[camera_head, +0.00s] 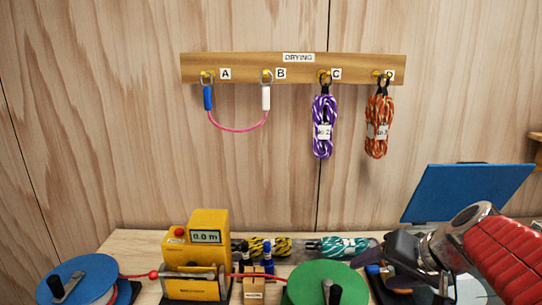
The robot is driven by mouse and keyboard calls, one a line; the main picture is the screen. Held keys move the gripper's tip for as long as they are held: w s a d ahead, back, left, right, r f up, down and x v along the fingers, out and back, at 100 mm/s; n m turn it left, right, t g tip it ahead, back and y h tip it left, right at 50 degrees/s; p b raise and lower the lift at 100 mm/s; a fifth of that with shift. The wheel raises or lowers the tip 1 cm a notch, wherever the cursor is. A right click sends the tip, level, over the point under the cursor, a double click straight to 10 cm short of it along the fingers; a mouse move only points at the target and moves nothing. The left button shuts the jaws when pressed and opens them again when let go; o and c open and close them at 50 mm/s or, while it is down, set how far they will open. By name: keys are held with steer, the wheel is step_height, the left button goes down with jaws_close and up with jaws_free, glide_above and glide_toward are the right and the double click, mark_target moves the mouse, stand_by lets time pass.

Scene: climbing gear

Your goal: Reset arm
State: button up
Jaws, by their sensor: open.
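My arm, with a red ribbed sleeve, enters at the lower right. My gripper (402,270) is at its end, dark and low over the right part of the bench. It is open, and I see nothing held in it. Its fingertips are small and partly lost against dark things below. The drying rack (300,69) is on the wall, with hooks A to D. A pink cord (237,131) with a blue end and a white end spans hooks A and B. A purple rope bundle (323,112) hangs at C and an orange one (378,143) at D.
A yellow meter (208,230) reading 0.0 m stands between a blue reel (78,278) and a green reel (318,285). Yellow-black (268,247) and teal (343,246) rope bundles lie behind. A blue open lid (468,192) stands behind my arm. The wall below the rack is clear.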

steer(key=s+a+f+n+h, duration=0.1)
steer(key=s+a+f+n, duration=0.1)
steer(key=s, duration=0.5)
steer(key=s+a+f+n+g+h, duration=0.1)
steer(key=s+a+f+n+h, duration=0.1)
steer(key=s+a, duration=0.3)
steer(key=s, duration=0.3)
steer(key=shift+s, duration=0.3)
steer(key=shift+c, duration=0.5)
stand_by(1.4)
